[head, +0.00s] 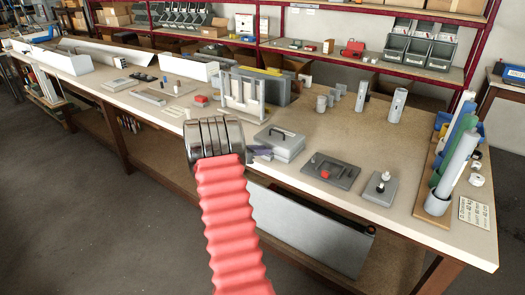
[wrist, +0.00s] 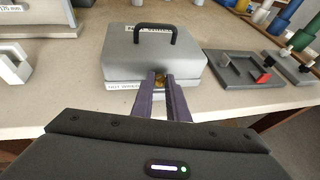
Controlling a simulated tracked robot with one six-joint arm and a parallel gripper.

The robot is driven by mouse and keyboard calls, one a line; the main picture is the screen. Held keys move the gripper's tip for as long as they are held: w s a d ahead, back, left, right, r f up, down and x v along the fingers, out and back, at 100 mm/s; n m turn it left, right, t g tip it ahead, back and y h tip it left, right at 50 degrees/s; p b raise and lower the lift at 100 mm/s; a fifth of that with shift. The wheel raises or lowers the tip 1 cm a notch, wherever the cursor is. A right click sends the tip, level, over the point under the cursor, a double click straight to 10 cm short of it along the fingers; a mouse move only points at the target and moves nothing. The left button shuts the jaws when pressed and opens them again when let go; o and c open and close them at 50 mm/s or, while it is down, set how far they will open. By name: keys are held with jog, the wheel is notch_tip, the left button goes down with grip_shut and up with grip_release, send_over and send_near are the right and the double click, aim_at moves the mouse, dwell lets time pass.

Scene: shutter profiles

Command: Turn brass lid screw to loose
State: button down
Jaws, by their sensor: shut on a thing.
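A grey metal box with a lid and a dark handle stands on the bench; in the head view the box (head: 277,143) is just right of my arm's end. In the wrist view the box (wrist: 150,55) fills the upper middle, with a white label on its front lower left. The brass lid screw (wrist: 159,82) shows small at the middle of the box's front, between my fingertips. My gripper (wrist: 162,84) is shut on the screw, fingers pointing at the box front. In the head view my gripper (head: 262,153) is mostly hidden behind my wrist. The screw's turn angle cannot be told.
Right of the box lies a dark plate with a red knob (head: 330,173), then a grey block with a knob (head: 381,188). Rolls in a wooden rack (head: 438,203) stand at the right end.

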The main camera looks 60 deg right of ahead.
jog(key=shift+d, duration=0.1)
jog(key=shift+s+a+n+t, duration=0.15)
jog(key=shift+a+n+t, duration=0.05)
jog(key=shift+n+t, duration=0.3)
jog(key=shift+t+h, duration=0.3)
jog(key=shift+s+n+t, duration=0.25)
jog(key=shift+n+t, duration=0.65)
jog(key=shift+s+n+t, duration=0.25)
jog(key=shift+n+t, duration=0.65)
jog(key=shift+s+f+n+t, duration=0.1)
jog(key=shift+s+n+t, duration=0.05)
jog(key=shift+n+t, duration=0.6)
jog(key=shift+s+n+t, duration=0.2)
jog(key=shift+n+t, duration=0.65)
jog(key=shift+t, duration=0.3)
jog(key=c, duration=1.7)
grip_release()
jog(key=shift+c, duration=0.2)
